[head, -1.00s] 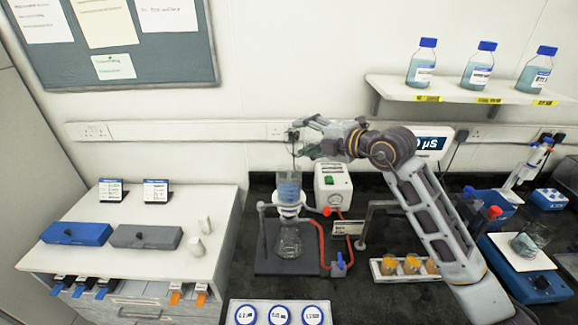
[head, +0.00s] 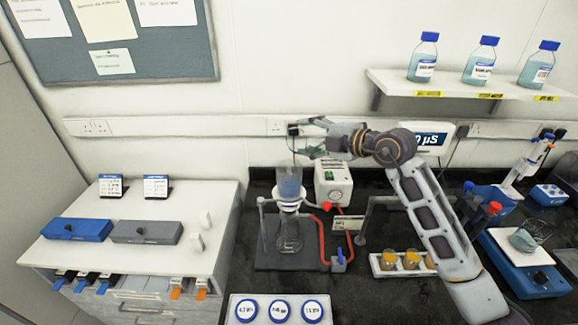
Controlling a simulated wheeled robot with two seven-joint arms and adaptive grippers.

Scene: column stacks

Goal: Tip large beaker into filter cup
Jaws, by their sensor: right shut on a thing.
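My right gripper (head: 318,138) is above and slightly right of the filter cup (head: 289,183). It is shut on a clear vessel that is hard to make out against the wall, which I take to be the large beaker (head: 305,143); its exact tilt cannot be told. The filter cup looks bluish inside and stands upright on top of a clear flask (head: 289,236) on a dark stand. My left gripper is not in view.
A white pump (head: 333,184) with a red hose stands just behind the cup. A small glass beaker (head: 527,238) sits on the blue balance at the right. A rack of orange-filled cups (head: 388,260) and lidded jars (head: 276,309) lie in front. Bottles stand on the shelf (head: 470,86).

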